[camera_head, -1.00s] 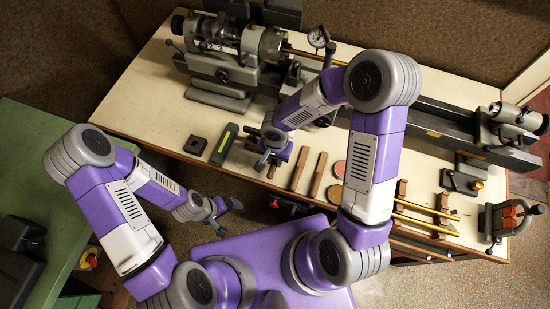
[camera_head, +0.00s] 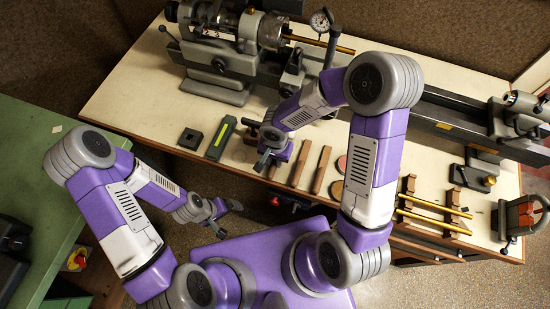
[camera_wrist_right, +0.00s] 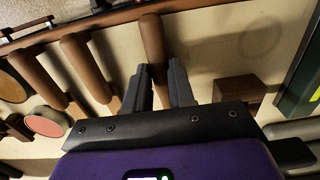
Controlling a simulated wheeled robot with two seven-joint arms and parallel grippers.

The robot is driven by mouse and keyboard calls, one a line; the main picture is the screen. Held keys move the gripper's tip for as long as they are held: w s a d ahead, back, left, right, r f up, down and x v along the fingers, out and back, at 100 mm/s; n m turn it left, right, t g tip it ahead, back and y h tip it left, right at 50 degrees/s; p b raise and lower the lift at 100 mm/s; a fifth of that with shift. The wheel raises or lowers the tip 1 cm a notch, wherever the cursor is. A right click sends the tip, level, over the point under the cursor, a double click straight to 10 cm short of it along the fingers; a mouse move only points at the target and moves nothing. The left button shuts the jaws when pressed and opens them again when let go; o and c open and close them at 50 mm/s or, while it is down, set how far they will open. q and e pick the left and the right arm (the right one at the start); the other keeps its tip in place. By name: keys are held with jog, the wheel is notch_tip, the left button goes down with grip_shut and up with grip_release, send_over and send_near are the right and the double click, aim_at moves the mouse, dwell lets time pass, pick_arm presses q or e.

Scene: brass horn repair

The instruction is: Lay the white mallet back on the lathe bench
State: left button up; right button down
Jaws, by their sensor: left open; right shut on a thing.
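My right gripper (camera_head: 266,158) is over the front edge of the lathe bench (camera_head: 128,99). In the right wrist view the gripper (camera_wrist_right: 162,88) is shut on a brown wooden handle (camera_wrist_right: 151,38), which runs between its fingers. I take this handle to be the mallet's; no white head shows, and its far end is hidden behind the gripper. Whether the handle touches the bench I cannot tell.
Two more wooden handles (camera_head: 298,163) (camera_head: 321,170) lie just right of the right gripper, with round discs (camera_head: 336,188) beyond. A green-topped block (camera_head: 221,138) and a dark block (camera_head: 191,139) lie to its left. The lathe (camera_head: 222,55) stands behind. Bare bench top shows at left.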

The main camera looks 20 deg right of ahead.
jog(key=shift+f+b, duration=0.3)
jog(key=shift+b, duration=0.1)
jog(key=c, duration=0.9)
grip_release()
